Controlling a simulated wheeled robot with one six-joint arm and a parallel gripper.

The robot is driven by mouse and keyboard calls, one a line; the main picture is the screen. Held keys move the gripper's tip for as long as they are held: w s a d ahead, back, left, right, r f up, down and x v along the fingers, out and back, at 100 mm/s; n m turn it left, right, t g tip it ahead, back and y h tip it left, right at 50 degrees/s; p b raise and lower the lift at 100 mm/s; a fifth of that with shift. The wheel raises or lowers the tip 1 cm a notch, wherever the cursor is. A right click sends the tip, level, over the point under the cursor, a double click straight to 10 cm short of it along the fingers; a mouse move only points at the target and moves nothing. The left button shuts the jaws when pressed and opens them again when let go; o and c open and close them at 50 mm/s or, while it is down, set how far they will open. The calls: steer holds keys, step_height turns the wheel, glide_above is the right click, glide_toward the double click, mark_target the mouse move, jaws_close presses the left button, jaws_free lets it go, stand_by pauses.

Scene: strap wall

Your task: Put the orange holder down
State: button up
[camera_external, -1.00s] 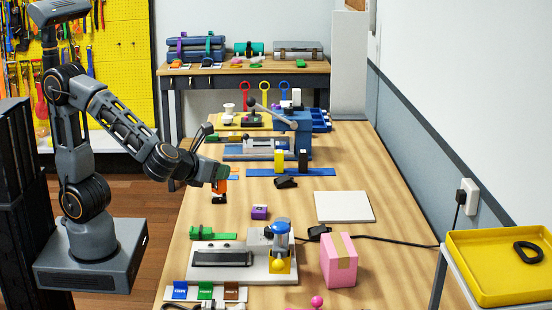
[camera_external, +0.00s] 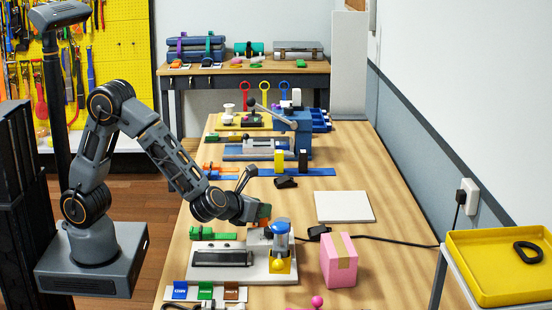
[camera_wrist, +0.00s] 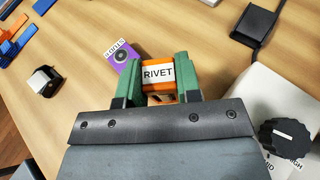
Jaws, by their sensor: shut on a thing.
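My gripper (camera_wrist: 158,82) is shut on the orange holder (camera_wrist: 158,73), which carries a white RIVET label. The green fingers press on its left and right sides in the wrist view. In the external view my gripper (camera_external: 265,212) is low over the wooden table, just behind the blue-topped white machine. Only a small orange-red part of the holder shows there. I cannot tell whether its underside touches the table. A purple block (camera_wrist: 122,54) with a white label is close beyond the left finger; my gripper hides it in the external view.
A white machine (camera_wrist: 285,92) with a black knob (camera_wrist: 283,140) stands close on the right. A black piece with a white top (camera_wrist: 45,82) is at left. Bare table lies beyond the gripper.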

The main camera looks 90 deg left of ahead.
steer(key=shift+f, duration=0.25)
steer(key=shift+f, duration=0.1)
steer(key=o, duration=1)
